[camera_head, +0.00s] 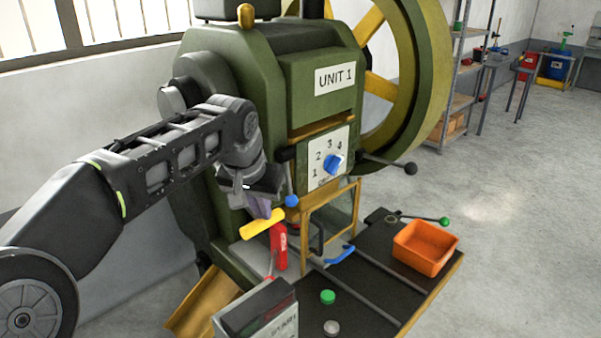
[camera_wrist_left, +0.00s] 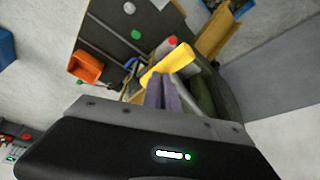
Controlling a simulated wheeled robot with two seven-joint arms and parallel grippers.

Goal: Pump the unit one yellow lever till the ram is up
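The green press marked UNIT 1 (camera_head: 318,52) stands in the middle of the head view. Its yellow lever (camera_head: 262,223) is a thick bar slanting up to the right above a red part (camera_head: 279,250). My left gripper (camera_head: 264,207) reaches down to the lever from above, its fingers close together at the bar. In the left wrist view the yellow lever (camera_wrist_left: 170,64) crosses just beyond the fingertips of my left gripper (camera_wrist_left: 168,88); they look shut and against it, not around it. I cannot make out the ram. My right gripper is not in view.
A blue-knobbed handle (camera_head: 291,201) is close beside my left gripper. A gold-framed guard (camera_head: 331,217) stands to the right. The dark bench (camera_head: 375,270) holds an orange bin (camera_head: 425,248), a green button (camera_head: 328,296) and a grey button (camera_head: 332,327). Open floor lies at the right.

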